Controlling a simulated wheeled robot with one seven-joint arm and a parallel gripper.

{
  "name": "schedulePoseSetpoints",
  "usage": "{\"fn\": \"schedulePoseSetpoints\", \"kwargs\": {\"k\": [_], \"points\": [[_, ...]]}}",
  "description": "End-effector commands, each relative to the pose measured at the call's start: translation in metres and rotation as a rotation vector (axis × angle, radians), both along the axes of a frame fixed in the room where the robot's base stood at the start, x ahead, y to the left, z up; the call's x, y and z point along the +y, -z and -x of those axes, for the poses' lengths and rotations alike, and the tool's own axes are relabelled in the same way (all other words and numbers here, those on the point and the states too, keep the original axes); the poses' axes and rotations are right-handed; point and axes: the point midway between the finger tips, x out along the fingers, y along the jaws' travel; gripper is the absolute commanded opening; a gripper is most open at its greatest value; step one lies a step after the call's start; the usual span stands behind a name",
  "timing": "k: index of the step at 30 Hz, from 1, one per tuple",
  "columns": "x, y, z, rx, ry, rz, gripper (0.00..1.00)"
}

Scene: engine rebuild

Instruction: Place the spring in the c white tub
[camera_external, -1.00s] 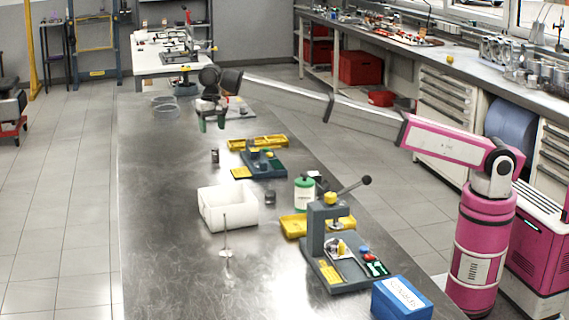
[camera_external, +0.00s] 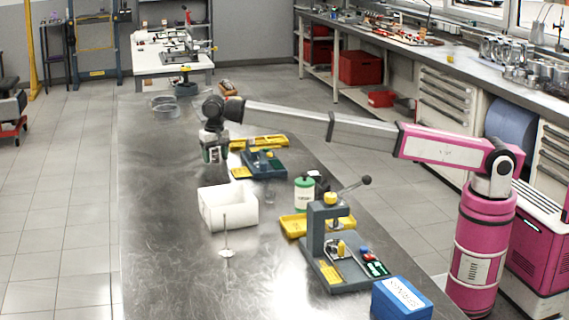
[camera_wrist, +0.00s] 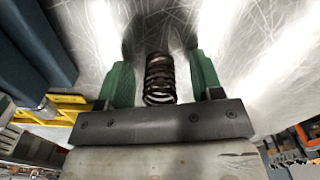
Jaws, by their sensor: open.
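The dark coiled spring (camera_wrist: 159,80) stands between the two green fingers of my gripper (camera_wrist: 163,78) in the wrist view, with a gap on each side. My gripper is open. In the outside view my gripper (camera_external: 215,157) points down at the bench top, behind the tub, and hides the spring there. The white tub (camera_external: 228,212) is an open square box on the bench, nearer the outside camera than my gripper. I see no lettering on it.
A blue-grey fixture (camera_external: 265,167) and a yellow tray (camera_external: 258,142) lie right of my gripper. A green-and-white bottle (camera_external: 304,195) and a lever press (camera_external: 318,240) stand right of the tub. A thin upright rod (camera_external: 225,235) stands in front of it. The bench's left side is clear.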

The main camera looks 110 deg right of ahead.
Motion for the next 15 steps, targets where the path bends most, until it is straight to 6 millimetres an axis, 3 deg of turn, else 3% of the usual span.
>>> {"fn": "schedulePoseSetpoints", "kwargs": {"k": [5, 8, 10, 15], "points": [[-0.0001, 0.0003, -0.0001, 0.000, 0.000, 0.000, 0.60], [-0.0001, 0.0002, -0.0001, 0.000, 0.000, 0.000, 0.34], [-0.0001, 0.0001, -0.0001, 0.000, 0.000, 0.000, 0.11], [-0.0001, 0.0000, -0.0001, 0.000, 0.000, 0.000, 0.03]]}}
